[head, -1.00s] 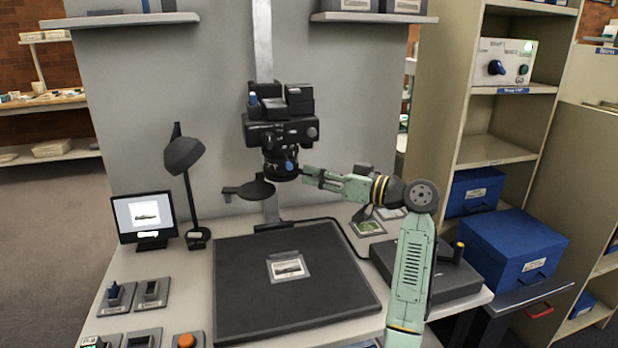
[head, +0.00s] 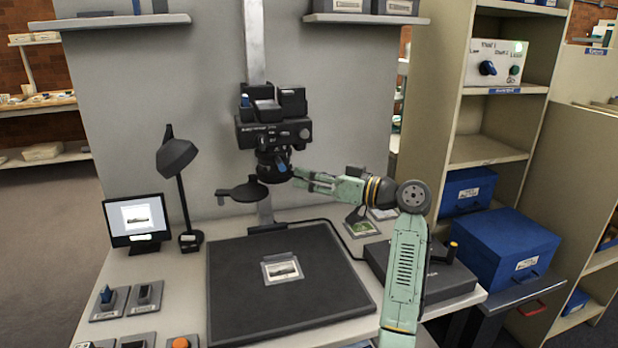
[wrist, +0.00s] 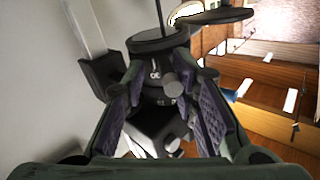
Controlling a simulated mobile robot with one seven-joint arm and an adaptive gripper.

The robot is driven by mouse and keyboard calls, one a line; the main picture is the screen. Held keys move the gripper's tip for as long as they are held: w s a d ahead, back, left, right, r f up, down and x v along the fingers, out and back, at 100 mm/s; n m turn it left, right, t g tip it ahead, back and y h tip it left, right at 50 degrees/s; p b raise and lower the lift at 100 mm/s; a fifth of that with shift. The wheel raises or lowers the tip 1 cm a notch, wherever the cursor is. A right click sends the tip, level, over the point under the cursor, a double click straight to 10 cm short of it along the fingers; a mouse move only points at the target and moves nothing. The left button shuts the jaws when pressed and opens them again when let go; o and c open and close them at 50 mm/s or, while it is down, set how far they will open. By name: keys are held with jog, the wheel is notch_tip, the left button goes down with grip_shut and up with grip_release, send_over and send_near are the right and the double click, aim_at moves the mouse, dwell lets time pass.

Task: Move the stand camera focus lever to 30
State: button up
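The stand camera (head: 272,132) hangs on its column, its lens (head: 268,164) pointing down. The blue focus lever (head: 283,166) sticks out at the lens's front right. My gripper (head: 297,178) is just right of the lens, its fingers spread and nothing seen held. In the wrist view the open gripper (wrist: 163,115) has a finger on either side of the upside-down lens (wrist: 158,45). A white scale marking shows on the lens, too small to read surely. A blue bit (wrist: 229,95), perhaps the lever, shows beyond the right finger, partly hidden. Contact cannot be told.
A dark round disc on an arm (head: 248,191) sits below left of the lens. The dark baseboard (head: 230,290) carries a small photo (head: 283,269). A lamp (head: 176,160) and monitor (head: 136,220) stand left. Blue boxes (head: 500,250) are at the right.

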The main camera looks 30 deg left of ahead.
jog(key=d, duration=1.2)
jog(key=shift+w, duration=0.2)
